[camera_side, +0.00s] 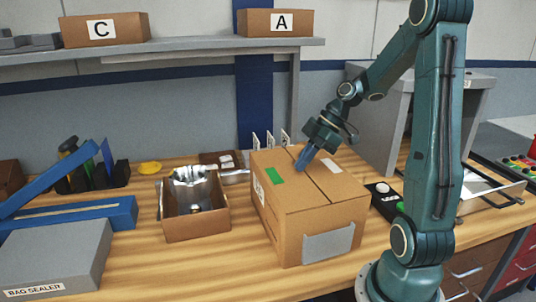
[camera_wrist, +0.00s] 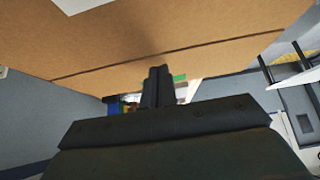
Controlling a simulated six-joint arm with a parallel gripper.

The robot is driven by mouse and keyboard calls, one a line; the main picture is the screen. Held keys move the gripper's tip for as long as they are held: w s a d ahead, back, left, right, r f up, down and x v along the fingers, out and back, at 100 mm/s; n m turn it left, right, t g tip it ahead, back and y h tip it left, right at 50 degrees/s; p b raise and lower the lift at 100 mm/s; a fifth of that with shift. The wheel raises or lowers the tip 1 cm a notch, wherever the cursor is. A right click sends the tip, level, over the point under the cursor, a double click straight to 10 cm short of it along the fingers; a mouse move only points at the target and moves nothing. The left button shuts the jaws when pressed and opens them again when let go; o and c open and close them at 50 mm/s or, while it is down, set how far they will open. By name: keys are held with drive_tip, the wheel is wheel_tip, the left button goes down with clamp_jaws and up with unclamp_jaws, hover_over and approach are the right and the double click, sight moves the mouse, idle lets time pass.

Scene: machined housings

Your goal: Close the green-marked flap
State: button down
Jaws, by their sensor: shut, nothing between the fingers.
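A cardboard box (camera_side: 305,215) stands on the bench, with a green mark (camera_side: 275,176) on its left top flap and a white mark on its right top flap (camera_side: 345,186). Both flaps look flat, with a thin seam between them. My gripper (camera_side: 300,166) is shut and empty, its fingers pointing down at the top near the seam, right of the green mark. I cannot tell whether the tips touch. In the wrist view the shut fingers (camera_wrist: 158,86) show before a brown cardboard surface (camera_wrist: 150,40) with a dark seam; a small green patch beside them is partly hidden.
An open carton (camera_side: 196,226) with a metal part stands left of the box. A bag sealer (camera_side: 60,258) is at the far left. A shelf (camera_side: 190,52) with boxes C and A runs behind. A grey machine (camera_side: 380,115) stands behind my arm. Bench space in front is clear.

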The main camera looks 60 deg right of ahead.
drive_tip(key=shift+s+d+r, duration=0.25)
drive_tip(key=shift+d+r, duration=0.1)
drive_tip(key=shift+r, duration=0.2)
drive_tip(key=v, duration=0.3)
drive_tip(key=shift+s+d+r, duration=0.1)
drive_tip(key=shift+s+r, duration=0.05)
drive_tip(key=shift+r, duration=0.1)
wheel_tip(320, 180, up, 7)
drive_tip(key=shift+f, duration=0.2)
